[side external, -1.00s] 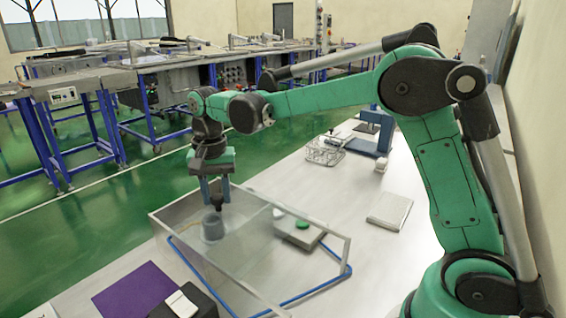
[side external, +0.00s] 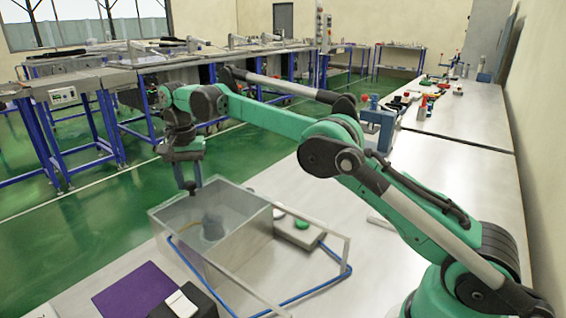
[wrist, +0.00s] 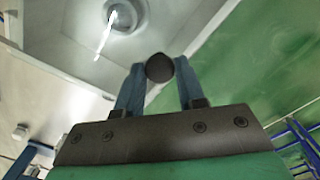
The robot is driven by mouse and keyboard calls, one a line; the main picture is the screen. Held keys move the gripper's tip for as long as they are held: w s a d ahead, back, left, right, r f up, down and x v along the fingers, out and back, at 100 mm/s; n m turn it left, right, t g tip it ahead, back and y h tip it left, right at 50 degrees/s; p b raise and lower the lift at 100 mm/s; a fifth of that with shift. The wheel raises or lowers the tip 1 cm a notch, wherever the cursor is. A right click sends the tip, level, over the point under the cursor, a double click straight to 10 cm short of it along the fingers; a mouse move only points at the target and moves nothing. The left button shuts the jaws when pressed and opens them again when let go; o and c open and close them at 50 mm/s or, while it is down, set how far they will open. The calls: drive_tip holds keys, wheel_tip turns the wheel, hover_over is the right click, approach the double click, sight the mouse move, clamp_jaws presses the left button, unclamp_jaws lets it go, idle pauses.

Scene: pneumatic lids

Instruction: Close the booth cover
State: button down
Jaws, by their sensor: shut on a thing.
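The booth (side external: 238,240) is a clear-walled box on the bench, with thin rails (side external: 312,222) running out to the right. A grey cup-like part (side external: 212,228) shows through its walls. My gripper (side external: 190,186) is at the booth's far left upper edge, pointing down. In the wrist view my gripper (wrist: 158,75) is shut on a dark round knob (wrist: 160,68), which sits between the blue fingers. The knob appears to belong to the booth cover, but the clear panels make the cover's exact outline and position hard to tell.
A box with a green button (side external: 302,224) stands behind the right rails. Blue tubing (side external: 322,290) runs along the bench. A purple mat (side external: 135,290) and a black box (side external: 190,300) lie at the front. Green floor is beyond the bench's left edge.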

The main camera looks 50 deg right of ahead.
drive_tip(key=shift+w, duration=0.2)
drive_tip(key=c, duration=0.5)
unclamp_jaws()
drive_tip(key=shift+c, duration=0.2)
drive_tip(key=shift+s, duration=0.2)
